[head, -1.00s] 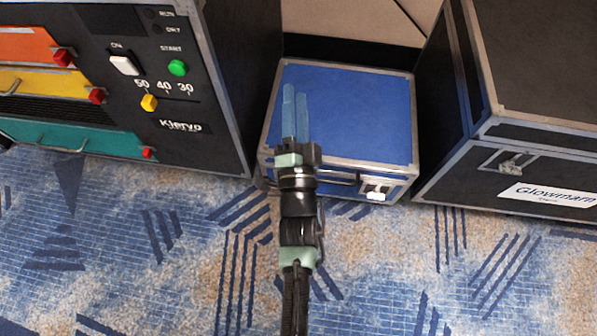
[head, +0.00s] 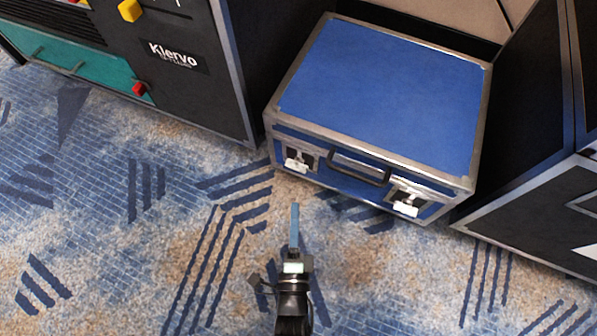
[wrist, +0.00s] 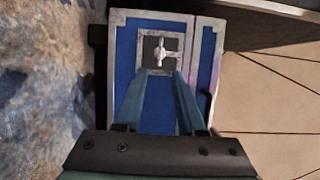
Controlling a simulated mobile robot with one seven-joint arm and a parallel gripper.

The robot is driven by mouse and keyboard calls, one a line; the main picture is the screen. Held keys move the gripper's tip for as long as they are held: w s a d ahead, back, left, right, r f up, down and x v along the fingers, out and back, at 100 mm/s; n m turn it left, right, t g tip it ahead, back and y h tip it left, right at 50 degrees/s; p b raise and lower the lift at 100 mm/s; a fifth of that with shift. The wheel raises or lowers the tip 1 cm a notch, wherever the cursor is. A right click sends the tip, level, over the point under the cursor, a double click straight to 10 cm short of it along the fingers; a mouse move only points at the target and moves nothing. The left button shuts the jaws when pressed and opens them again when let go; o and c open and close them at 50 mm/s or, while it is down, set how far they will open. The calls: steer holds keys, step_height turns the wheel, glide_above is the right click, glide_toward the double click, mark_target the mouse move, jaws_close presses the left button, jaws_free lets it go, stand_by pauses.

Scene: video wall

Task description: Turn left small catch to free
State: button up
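The blue case (head: 385,90) with metal edges stands shut on the carpet. Its left catch (head: 298,160), a small silver piece, is on the front face near the left corner; the right catch (head: 408,205) is near the right corner. My gripper (head: 295,206) is in front of the case, below the left catch in the head view. In the wrist view my gripper (wrist: 164,73) is open, its two blue fingers apart and empty. The left catch (wrist: 160,53) shows just beyond the fingertips, on a dark plate in a silver frame. I see no contact.
A dark handle (head: 360,168) sits between the catches. A black cabinet with a teal drawer (head: 70,75) stands close on the left and a dark case (head: 545,215) on the right. The carpet (head: 150,240) in front is clear.

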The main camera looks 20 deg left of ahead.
mark_target(297, 164)
steer(key=b+x, duration=0.5)
steer(key=x, duration=0.6)
steer(key=shift+b, duration=0.35)
steer(key=shift+w, duration=0.1)
steer(key=shift+c, duration=0.3)
jaws_close()
